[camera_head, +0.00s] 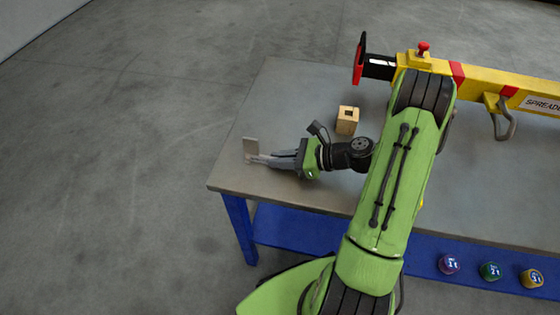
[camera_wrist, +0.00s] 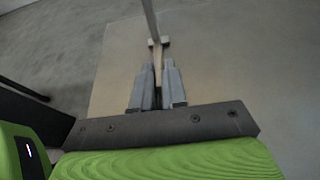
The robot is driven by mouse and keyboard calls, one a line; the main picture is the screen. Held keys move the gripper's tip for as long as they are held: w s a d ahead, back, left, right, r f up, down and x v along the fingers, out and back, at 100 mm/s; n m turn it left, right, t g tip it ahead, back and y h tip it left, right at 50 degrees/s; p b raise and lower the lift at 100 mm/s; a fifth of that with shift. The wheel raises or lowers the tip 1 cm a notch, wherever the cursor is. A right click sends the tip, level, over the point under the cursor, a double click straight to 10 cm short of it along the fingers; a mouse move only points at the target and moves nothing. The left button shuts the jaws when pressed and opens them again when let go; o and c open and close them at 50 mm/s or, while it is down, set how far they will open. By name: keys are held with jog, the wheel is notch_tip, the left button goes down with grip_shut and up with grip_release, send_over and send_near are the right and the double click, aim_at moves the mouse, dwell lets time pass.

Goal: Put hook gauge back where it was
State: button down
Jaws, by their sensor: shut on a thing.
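The hook gauge (camera_head: 250,147) shows as a thin grey upright plate with a short bar at its foot, near the left end of the table. My gripper (camera_head: 270,160) is shut on its bar and points left, low over the tabletop. In the wrist view the gauge (camera_wrist: 157,47) sticks out ahead between the fingertips of my gripper (camera_wrist: 158,78), seen nearly edge-on. I cannot tell whether the gauge touches the table. A small wooden block (camera_head: 347,121) with a dark square opening on top stands behind and to the right of my gripper, apart from it.
A grey-topped table (camera_head: 290,90) with blue legs spans the right side. A yellow spreader beam (camera_head: 480,82) with red bands and a hanging hook (camera_head: 504,120) lies at the back right. Several coloured weights (camera_head: 490,271) sit on the blue lower shelf. The table's left end is mostly clear.

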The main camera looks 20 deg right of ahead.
jog(key=shift+r, duration=0.1)
jog(key=c, duration=1.2)
grip_release()
jog(key=shift+o, duration=0.2)
